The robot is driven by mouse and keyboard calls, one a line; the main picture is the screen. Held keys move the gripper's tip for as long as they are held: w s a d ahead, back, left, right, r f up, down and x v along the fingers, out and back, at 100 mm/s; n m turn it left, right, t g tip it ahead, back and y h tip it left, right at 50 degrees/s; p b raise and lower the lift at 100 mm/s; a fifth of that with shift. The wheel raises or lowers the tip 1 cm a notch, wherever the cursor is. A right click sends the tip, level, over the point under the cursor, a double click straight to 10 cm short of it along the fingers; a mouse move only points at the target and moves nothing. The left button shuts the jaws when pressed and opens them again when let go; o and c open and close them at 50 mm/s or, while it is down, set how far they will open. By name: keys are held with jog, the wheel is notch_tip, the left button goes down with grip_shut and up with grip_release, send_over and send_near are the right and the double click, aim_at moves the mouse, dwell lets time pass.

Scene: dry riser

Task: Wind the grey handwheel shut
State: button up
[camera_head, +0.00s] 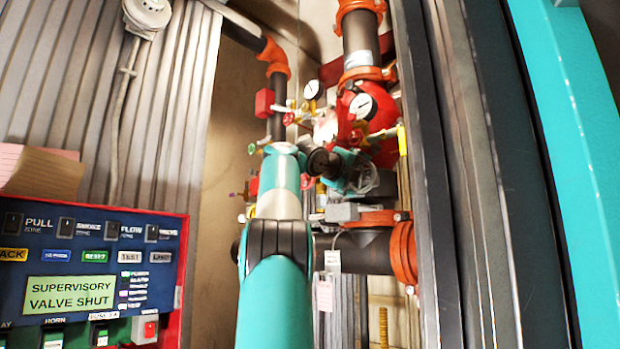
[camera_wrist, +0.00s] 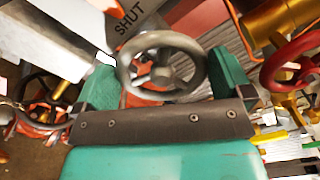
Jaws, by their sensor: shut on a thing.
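The grey handwheel (camera_wrist: 163,74) is a spoked ring in the middle of the wrist view, seen nearly face on. My gripper (camera_wrist: 163,64) is shut on it, with one teal finger against each side of the rim. The word SHUT (camera_wrist: 130,15) shows on a grey surface just beyond the wheel. In the head view my gripper (camera_head: 352,172) is in among the riser's valves. The wheel is hard to make out there, largely covered by my gripper and wrist.
A red handwheel (camera_wrist: 292,62) with brass fittings is close on the right. Gauges (camera_head: 363,106) and red-jointed pipes (camera_head: 367,250) crowd the riser. A dark door edge (camera_head: 450,200) stands on the right. The alarm panel (camera_head: 85,270) displays SUPERVISORY VALVE SHUT.

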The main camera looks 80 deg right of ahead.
jog(key=shift+f+m, duration=0.1)
jog(key=shift+m, duration=1.1)
jog(key=o, duration=0.5)
jog(key=shift+a, duration=0.1)
jog(key=b+v, duration=0.2)
jog(key=v, duration=1.5)
jog(key=shift+a, duration=0.2)
